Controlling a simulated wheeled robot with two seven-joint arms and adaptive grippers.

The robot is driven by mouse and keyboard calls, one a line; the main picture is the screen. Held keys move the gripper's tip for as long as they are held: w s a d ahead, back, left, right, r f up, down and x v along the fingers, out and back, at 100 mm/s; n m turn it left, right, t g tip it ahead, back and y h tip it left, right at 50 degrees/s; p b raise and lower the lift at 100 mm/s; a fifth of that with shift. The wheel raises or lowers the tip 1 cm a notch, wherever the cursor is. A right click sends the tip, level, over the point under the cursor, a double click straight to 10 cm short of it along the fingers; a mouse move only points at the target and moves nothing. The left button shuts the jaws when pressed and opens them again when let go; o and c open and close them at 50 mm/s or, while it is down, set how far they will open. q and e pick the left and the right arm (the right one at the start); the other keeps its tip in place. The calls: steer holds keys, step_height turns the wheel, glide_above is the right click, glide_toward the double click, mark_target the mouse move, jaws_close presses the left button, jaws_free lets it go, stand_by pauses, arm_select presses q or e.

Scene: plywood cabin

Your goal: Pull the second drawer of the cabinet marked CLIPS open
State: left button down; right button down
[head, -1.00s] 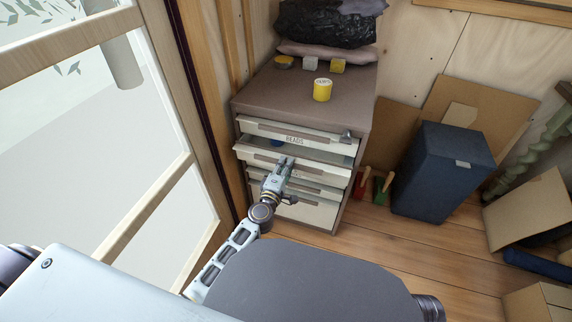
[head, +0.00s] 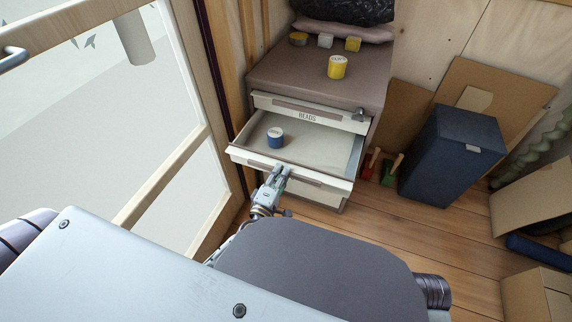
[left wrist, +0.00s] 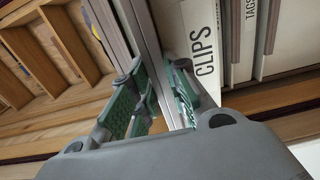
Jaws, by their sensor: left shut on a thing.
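The grey-brown cabinet (head: 315,72) stands against the back wall. In the left wrist view the gripper's green-padded fingers (left wrist: 160,88) are on either side of the long grey handle rail (left wrist: 140,30), beside the CLIPS label (left wrist: 204,50). My right gripper is out of view.
A yellow tin (head: 337,67) and several small items stand on the cabinet top. A dark blue bin (head: 450,150), cardboard boxes (head: 535,205) and red and green tools (head: 390,170) are to the right. A glazed door (head: 170,130) is close on the left.

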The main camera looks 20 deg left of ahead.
arm_select(q)
steer(key=shift+s+a+r, duration=0.1)
steer(key=shift+s+r, duration=0.05)
steer(key=shift+s, duration=0.65)
steer(key=shift+s+a+r, duration=0.1)
steer(key=shift+s+r, duration=0.1)
steer(key=shift+s, duration=0.65)
steer(key=shift+s+r, duration=0.15)
steer(key=shift+s, duration=0.65)
steer(key=c, duration=1.6)
jaws_free()
steer(key=shift+s+d+f, duration=0.1)
steer(key=shift+s+f, duration=0.15)
